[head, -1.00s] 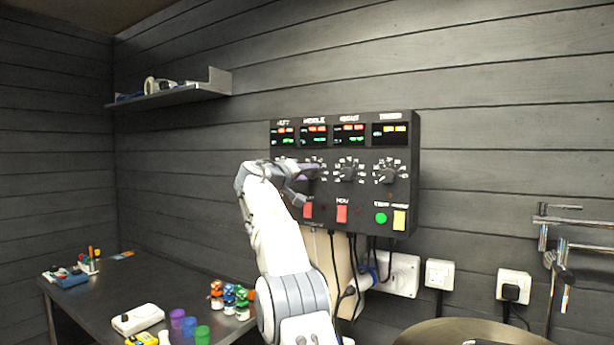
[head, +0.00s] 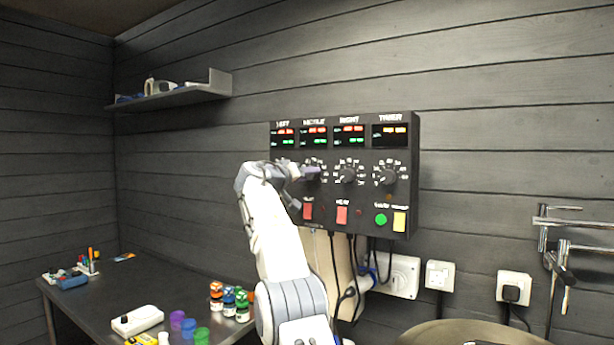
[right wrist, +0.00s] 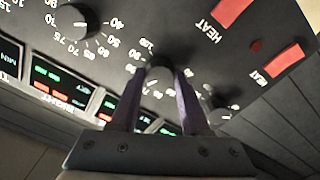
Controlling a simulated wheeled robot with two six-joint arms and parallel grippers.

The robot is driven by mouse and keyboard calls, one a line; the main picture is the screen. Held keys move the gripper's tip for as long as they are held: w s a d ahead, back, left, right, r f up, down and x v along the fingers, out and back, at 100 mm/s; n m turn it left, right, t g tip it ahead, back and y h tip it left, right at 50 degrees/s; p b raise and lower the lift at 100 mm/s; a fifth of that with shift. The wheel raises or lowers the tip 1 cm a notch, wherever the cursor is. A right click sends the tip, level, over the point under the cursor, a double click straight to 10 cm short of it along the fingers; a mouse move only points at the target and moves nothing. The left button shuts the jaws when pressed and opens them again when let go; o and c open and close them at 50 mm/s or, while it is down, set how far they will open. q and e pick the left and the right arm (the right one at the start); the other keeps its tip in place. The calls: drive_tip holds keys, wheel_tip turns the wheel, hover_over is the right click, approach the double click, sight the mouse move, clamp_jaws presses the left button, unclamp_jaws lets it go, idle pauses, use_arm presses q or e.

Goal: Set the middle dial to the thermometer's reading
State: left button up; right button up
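The dark control panel (head: 330,205) on the wall has a row of dials under small displays. The middle dial (head: 314,174) is partly covered by my right gripper (head: 303,171). In the right wrist view the purple-grey fingers of this gripper (right wrist: 161,76) lie on both sides of the middle dial's dark knob (right wrist: 161,62) and appear to close on it. The middle display (head: 314,135) shows red and green digits too small to read. The right dial (head: 348,173) is free. I cannot pick out a thermometer. My left gripper is not in view.
Red heat switches (head: 342,214), a green button (head: 381,220) and a yellow one (head: 400,221) sit under the dials. The timer dial (head: 387,176) is at the right. Cables hang below. The table (head: 120,285) at left holds bottles and cups.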

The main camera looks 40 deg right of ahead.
drive_tip(key=o, duration=0.4)
drive_tip(key=shift+f, duration=0.1)
drive_tip(key=shift+c, duration=0.2)
drive_tip(key=b+v, duration=0.6)
drive_tip(key=v, duration=0.4)
drive_tip(key=shift+a+b, duration=0.2)
drive_tip(key=shift+b, duration=0.2)
drive_tip(key=shift+s, duration=0.1)
